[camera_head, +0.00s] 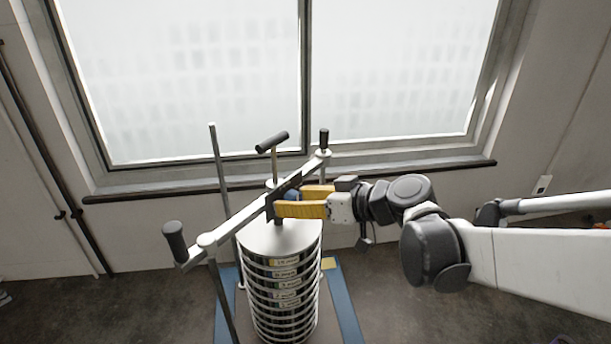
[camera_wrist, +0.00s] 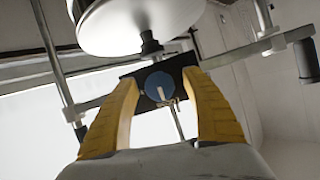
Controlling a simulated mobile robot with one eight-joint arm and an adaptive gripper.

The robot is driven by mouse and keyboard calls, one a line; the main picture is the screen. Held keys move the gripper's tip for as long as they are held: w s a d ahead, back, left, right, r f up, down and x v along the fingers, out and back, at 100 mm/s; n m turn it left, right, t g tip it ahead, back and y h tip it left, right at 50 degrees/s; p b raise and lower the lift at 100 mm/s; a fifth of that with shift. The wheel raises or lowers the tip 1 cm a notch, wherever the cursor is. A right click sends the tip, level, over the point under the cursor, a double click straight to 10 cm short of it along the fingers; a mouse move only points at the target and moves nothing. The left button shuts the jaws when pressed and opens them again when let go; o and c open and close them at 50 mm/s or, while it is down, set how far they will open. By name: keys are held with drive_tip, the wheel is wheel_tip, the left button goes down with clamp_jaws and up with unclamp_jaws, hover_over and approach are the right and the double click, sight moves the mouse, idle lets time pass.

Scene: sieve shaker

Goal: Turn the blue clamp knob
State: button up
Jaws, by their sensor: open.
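The blue clamp knob (camera_wrist: 158,86) is a round disc with a pale bar across its face, in front of a dark plate (camera_wrist: 182,66) in the wrist view. In the head view only a small part of the blue knob (camera_head: 291,196) shows behind my near finger. My gripper (camera_head: 289,200) has yellow fingers and reaches in from the right. It is open. In the wrist view my gripper (camera_wrist: 159,77) has one finger on each side of the knob, with gaps visible. I cannot tell whether the fingertips reach past the knob's face.
The clamp's pale crossbar (camera_head: 238,221) runs diagonally above the round sieve stack (camera_head: 285,236). A black grip (camera_head: 175,241) and a T-handle (camera_head: 272,142) stick up from it. Upright rods (camera_head: 220,165) stand beside the stack. The window and wall are close behind.

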drive_tip(key=shift+w+a+f, duration=0.1)
drive_tip(key=shift+w+a, duration=0.05)
drive_tip(key=shift+a, duration=0.05)
drive_tip(key=shift+d, duration=0.1)
drive_tip(key=c, duration=1.2)
